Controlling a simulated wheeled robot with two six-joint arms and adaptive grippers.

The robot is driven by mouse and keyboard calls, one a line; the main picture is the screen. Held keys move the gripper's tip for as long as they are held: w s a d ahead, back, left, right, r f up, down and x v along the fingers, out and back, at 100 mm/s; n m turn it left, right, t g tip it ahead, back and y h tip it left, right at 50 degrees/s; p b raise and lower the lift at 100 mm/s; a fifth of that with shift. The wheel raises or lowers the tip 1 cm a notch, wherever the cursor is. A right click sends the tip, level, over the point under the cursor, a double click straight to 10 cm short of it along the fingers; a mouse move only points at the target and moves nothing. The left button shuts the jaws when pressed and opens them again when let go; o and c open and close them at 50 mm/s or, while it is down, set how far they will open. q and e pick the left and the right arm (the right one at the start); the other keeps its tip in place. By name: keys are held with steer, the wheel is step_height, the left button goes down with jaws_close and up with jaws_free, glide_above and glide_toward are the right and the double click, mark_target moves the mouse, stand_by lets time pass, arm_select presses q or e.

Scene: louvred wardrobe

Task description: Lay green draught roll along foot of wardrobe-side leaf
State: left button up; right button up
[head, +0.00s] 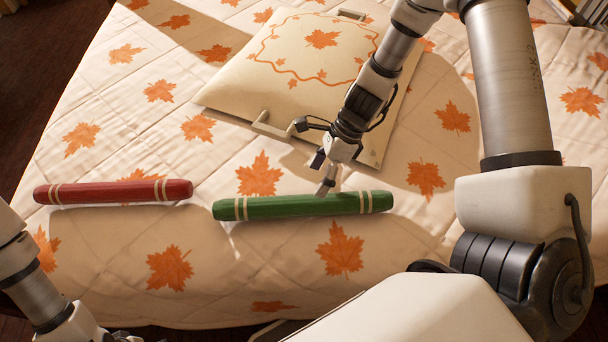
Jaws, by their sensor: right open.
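The green draught roll (285,207) lies on the quilted bed cover, with pale bands near both ends. My right gripper (327,187) reaches down over the roll, right of its middle, with its fingertips at the roll's upper edge. It is open; I cannot tell whether it touches the roll. My left arm comes in at the lower left corner, and its gripper fingers are not clearly visible. The wardrobe-side leaf cannot be made out in this view.
A red roll (112,192) lies left of the green one, with a gap between them. A cream cushion-like board (290,60) with leaf print and handles lies behind. The leaf-patterned quilt (215,285) is clear in front of the rolls. Dark floor (40,70) shows at the left.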

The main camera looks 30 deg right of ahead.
mark_target(309, 198)
steer(key=shift+a+f+b, duration=0.2)
steer(key=shift+f+b, duration=0.35)
steer(key=shift+f, duration=0.45)
steer(key=shift+s+a+f+b, duration=0.35)
steer(key=shift+a+f+b, duration=0.2)
steer(key=shift+a, duration=0.1)
steer(key=shift+s+a+f+b, duration=0.35)
steer(key=shift+a+f+b, duration=0.2)
steer(key=shift+a, duration=0.05)
steer(key=shift+w+a+f+b, duration=0.1)
steer(key=shift+a+f+b, duration=0.2)
steer(key=shift+f, duration=0.25)
steer(key=shift+w+a+f+b, duration=0.15)
steer(key=shift+f+b, duration=0.1)
steer(key=shift+f, duration=0.3)
steer(key=shift+s+a+r, duration=0.1)
steer(key=shift+s, duration=0.1)
steer(key=shift+c, duration=1)
jaws_close()
